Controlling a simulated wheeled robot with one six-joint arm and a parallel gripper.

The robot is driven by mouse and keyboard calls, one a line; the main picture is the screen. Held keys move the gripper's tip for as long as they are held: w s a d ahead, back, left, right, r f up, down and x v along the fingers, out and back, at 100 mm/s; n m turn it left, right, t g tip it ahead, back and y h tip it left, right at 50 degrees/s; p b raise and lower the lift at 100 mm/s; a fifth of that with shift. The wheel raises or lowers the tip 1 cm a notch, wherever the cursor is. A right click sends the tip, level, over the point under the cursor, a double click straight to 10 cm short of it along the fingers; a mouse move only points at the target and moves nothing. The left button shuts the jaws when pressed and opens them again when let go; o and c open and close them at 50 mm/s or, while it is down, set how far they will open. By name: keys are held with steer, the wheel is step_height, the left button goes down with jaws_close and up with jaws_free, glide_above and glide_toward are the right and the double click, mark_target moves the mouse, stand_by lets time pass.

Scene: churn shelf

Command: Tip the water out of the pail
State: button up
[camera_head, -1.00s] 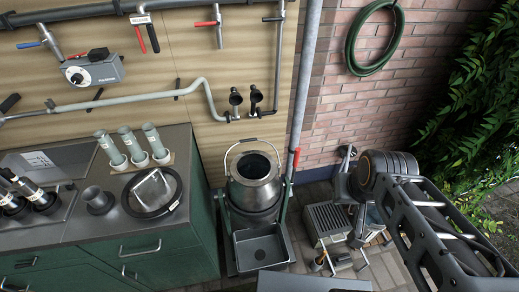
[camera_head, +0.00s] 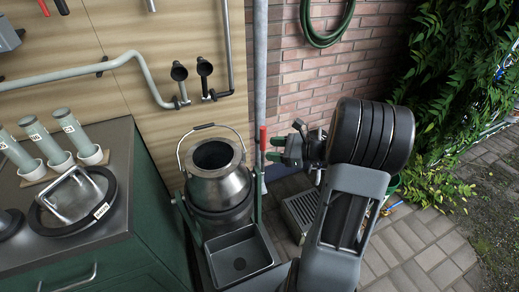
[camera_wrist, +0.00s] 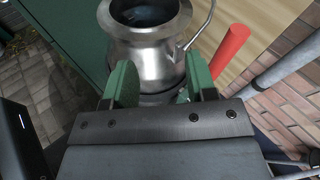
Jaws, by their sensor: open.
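The pail (camera_head: 217,187) is a shiny metal churn with a wide open mouth and a raised wire handle. It sits upright in a green stand (camera_head: 186,217) over a square grey basin (camera_head: 240,258). A red-tipped lever (camera_head: 263,139) stands at the pail's right side and also shows in the wrist view (camera_wrist: 231,48). My gripper (camera_head: 275,150) is open and empty, right of the lever and pointing left. In the wrist view the pail (camera_wrist: 150,52) lies beyond the green fingers, apart from them as far as I can tell. Its inside looks dark bluish; the water level is unclear.
A green cabinet (camera_head: 150,215) with tubes and a ring on its top stands left of the pail. A vertical grey pipe (camera_head: 260,70) and brick wall (camera_head: 295,75) are behind. A grey grated box (camera_head: 300,212) stands on the paving to the right. Paving at right is largely clear.

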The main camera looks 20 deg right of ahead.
steer(key=w+d+f+m+t+h+b, duration=0.2)
steer(key=d+f+m+t, duration=0.25)
steer(key=d, duration=0.25)
steer(key=x, duration=1.3)
steer(key=shift+r+m+b, duration=0.35)
steer(key=shift+r+b, duration=0.05)
steer(key=shift+r, duration=0.1)
steer(key=shift+d, duration=0.1)
steer(key=shift+c, duration=0.2)
jaws_close()
steer(key=shift+d, duration=0.1)
